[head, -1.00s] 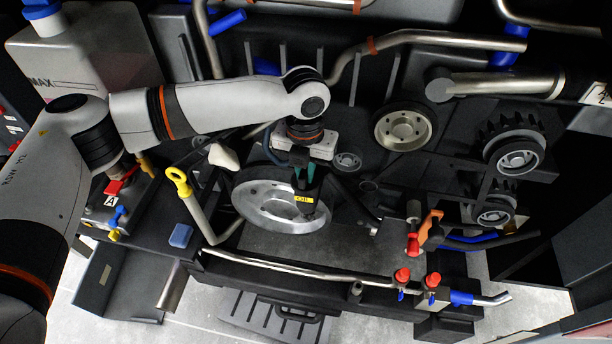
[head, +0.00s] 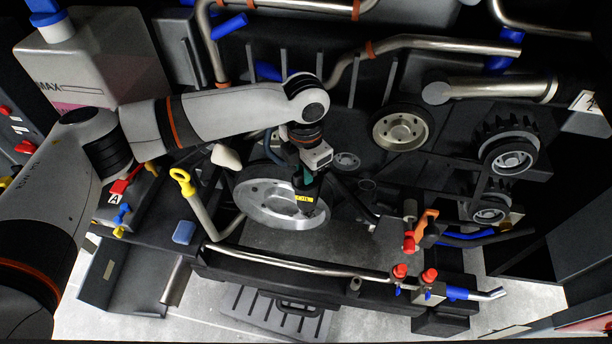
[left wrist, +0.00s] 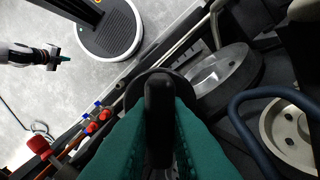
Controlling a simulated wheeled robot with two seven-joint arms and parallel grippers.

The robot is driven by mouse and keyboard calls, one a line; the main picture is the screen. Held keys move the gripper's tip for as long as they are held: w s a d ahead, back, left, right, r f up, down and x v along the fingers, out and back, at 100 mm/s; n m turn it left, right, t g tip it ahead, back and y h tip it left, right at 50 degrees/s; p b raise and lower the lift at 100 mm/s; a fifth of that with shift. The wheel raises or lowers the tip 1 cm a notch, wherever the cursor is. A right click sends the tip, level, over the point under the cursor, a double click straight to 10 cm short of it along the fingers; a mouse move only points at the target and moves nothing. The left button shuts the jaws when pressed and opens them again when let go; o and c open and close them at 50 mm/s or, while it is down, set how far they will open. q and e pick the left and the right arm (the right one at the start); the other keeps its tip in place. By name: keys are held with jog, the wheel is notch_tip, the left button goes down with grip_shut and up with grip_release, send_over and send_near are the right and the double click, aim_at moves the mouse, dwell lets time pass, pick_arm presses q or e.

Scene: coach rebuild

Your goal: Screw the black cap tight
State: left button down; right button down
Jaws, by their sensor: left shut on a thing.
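The black cap (left wrist: 160,95) is at the centre of the left wrist view, a dark round disc with a raised grip bar. My left gripper's (left wrist: 160,125) green fingers are shut on this bar from both sides. In the head view my left gripper (head: 305,178) points down over the engine, with the cap's dark body below it, mostly hidden. A yellow label (head: 304,198) shows just below the fingers. What lies under the cap is hidden, so I cannot tell how it is seated. My right gripper (left wrist: 56,58) shows small and far off in the left wrist view.
A large silver pulley (head: 268,205) lies close behind the left gripper. A yellow ring-topped dipstick (head: 181,176) stands to the left. Red-handled valves (head: 400,271) and a metal pipe (head: 290,262) run along the front edge. A tan pulley (head: 402,128) sits to the right.

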pick_arm(q)
jog(key=c, duration=1.3)
grip_release()
jog(key=shift+w, duration=0.2)
jog(key=shift+c, duration=0.2)
jog(key=o, duration=0.4)
jog(key=shift+s, duration=0.1)
pick_arm(e)
jog(key=shift+r, duration=0.1)
pick_arm(q)
notch_tip(320, 180, up, 2)
jog(key=shift+r+p, duration=0.25)
jog(key=shift+p, duration=0.9)
jog(key=shift+r, duration=1.75)
pick_arm(e)
jog(key=shift+r, duration=0.95)
jog(key=c, duration=2.2)
grip_release()
